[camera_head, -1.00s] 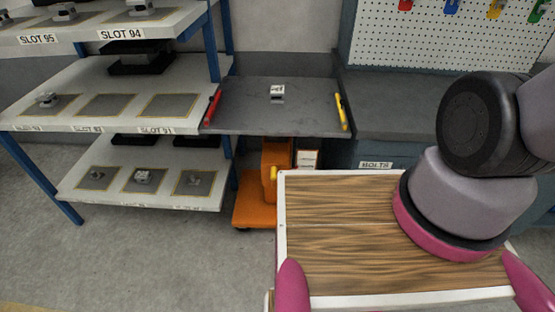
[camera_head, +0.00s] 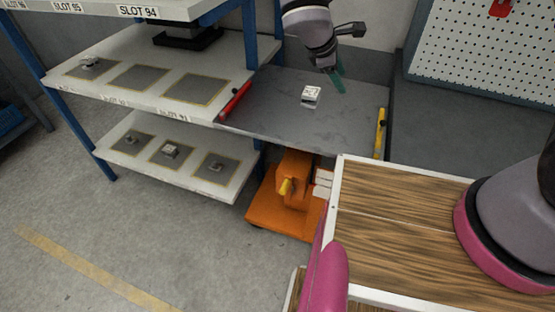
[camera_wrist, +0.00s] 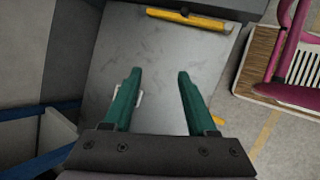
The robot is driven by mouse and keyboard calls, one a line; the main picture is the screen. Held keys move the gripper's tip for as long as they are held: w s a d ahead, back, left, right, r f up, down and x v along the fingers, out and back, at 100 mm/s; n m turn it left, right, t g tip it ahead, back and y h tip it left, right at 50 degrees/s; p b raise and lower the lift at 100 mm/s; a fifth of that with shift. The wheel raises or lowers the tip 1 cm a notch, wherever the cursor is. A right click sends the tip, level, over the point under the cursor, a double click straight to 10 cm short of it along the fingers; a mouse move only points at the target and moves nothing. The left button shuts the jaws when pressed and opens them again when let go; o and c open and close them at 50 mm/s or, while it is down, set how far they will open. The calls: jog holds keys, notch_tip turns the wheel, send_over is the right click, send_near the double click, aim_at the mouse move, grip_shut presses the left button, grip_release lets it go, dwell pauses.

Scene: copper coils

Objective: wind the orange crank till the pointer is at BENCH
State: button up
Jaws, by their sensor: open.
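The orange lift base (camera_head: 296,178) stands on the floor under a grey platform (camera_head: 280,110). A yellow-orange handle (camera_head: 285,187) sticks out from its front; I take it for the crank. White labels (camera_head: 323,180) sit beside the column, too small to read, and I cannot make out a pointer. My gripper (camera_head: 338,82) hangs over the platform's back right, beside a small white block (camera_head: 311,94). In the wrist view its green fingers (camera_wrist: 158,75) are apart with nothing clear between them. The block is mostly hidden behind the left finger.
A red bar (camera_head: 235,101) and a yellow bar (camera_head: 380,132) edge the platform. A shelf (camera_head: 120,55) with slots stands at left. My wooden deck (camera_head: 400,215) is at right, close to the lift. The floor at front left (camera_head: 150,240) is clear.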

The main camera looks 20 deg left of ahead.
jog(key=s+a+f+n+t, duration=0.1)
jog(key=s+a+f+n, duration=0.2)
jog(key=f, duration=0.2)
jog(key=s+a+f+n+t+y, duration=0.1)
jog(key=s+a+f+n, duration=0.15)
jog(key=f, duration=0.25)
jog(key=s+a+f+n, duration=0.3)
jog(key=a+f, duration=0.1)
jog(key=f, duration=0.2)
jog(key=n+t+y, duration=0.1)
jog(key=n+y, duration=0.2)
jog(key=n, duration=0.5)
send_near(284, 188)
jog(key=shift+w+a+f, duration=0.1)
jog(key=shift+w+f, duration=0.1)
jog(key=shift+f, duration=0.3)
jog(key=shift+x, duration=2.5)
jog(key=shift+w+f, duration=0.15)
jog(key=shift+w, duration=0.15)
jog(key=shift+x, duration=1.7)
grip_shut()
